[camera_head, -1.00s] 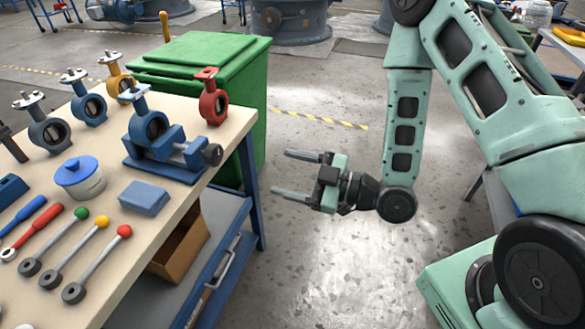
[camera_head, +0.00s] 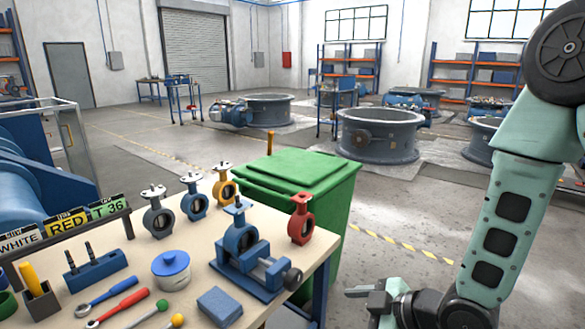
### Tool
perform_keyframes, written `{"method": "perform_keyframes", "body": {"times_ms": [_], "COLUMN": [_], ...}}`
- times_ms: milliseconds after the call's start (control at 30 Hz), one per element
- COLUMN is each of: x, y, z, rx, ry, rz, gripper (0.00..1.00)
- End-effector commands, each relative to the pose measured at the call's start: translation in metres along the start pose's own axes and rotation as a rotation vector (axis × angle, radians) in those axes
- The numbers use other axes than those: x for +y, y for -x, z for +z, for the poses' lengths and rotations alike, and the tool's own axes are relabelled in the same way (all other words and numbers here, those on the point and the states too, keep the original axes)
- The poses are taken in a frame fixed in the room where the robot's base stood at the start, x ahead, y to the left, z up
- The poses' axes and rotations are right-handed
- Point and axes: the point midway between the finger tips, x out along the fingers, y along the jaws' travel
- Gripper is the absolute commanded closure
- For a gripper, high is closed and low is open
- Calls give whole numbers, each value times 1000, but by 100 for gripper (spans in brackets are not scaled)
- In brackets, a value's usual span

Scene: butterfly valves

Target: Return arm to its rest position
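My arm (camera_head: 500,230) hangs down the right side, its pale green lower link running to a dark wrist joint at the bottom edge. My gripper (camera_head: 360,306) is at the bottom edge, right of the workbench, pointing left. Its upper finger shows over the floor, set off from the gripper's middle. The lower finger is cut off by the frame. The gripper was plainly open with nothing between its fingers a second ago, and I see no object in it now.
The workbench (camera_head: 330,262) at left bears a blue valve in a vise (camera_head: 250,255), a red valve (camera_head: 301,220), other valves and tools. A green bin (camera_head: 325,185) stands behind it. Large round grey housings (camera_head: 380,140) stand farther back. Floor between bench and arm is clear.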

Motion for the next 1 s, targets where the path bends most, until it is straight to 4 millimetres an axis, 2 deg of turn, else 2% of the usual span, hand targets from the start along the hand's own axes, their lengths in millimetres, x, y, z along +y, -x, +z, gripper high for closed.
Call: {"method": "perform_keyframes", "body": {"times_ms": [33,167,267,367,600,700,833,1000], "x": [2,-2,-10,-23,-73,-92,-106,-109], "y": [8,30,54,84,164,189,207,211], "z": [-14,-29,-43,-59,-99,-110,-117,-118], "rx": [-68,-265,-406,-538,-807,-881,-937,-949], "ry": [-8,-87,-166,-259,-487,-552,-599,-608], "rz": [-11,-28,-31,-31,-46,-58,-71,-73], "gripper": [32,32,32,32,32,32,32,32]}}
